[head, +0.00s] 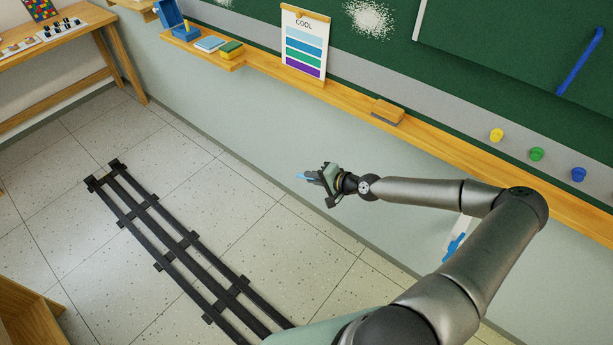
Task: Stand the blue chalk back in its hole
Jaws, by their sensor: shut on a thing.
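My gripper (319,177) is in the middle of the head view, at the end of my outstretched arm, in front of the pale wall below the chalk ledge. It is shut on a light blue stick, the blue chalk (302,176). The chalk points out to the left of the fingers, lying roughly level rather than upright. Its other end is hidden in the fingers. I cannot make out the chalk's hole. A small blue block (186,34) with an orange-yellow piece showing at its top sits at the left end of the ledge.
A white-and-blue object (456,240) is partly behind my arm. A black rail (190,250) crosses the floor. A wooden table (75,40) stands upper left.

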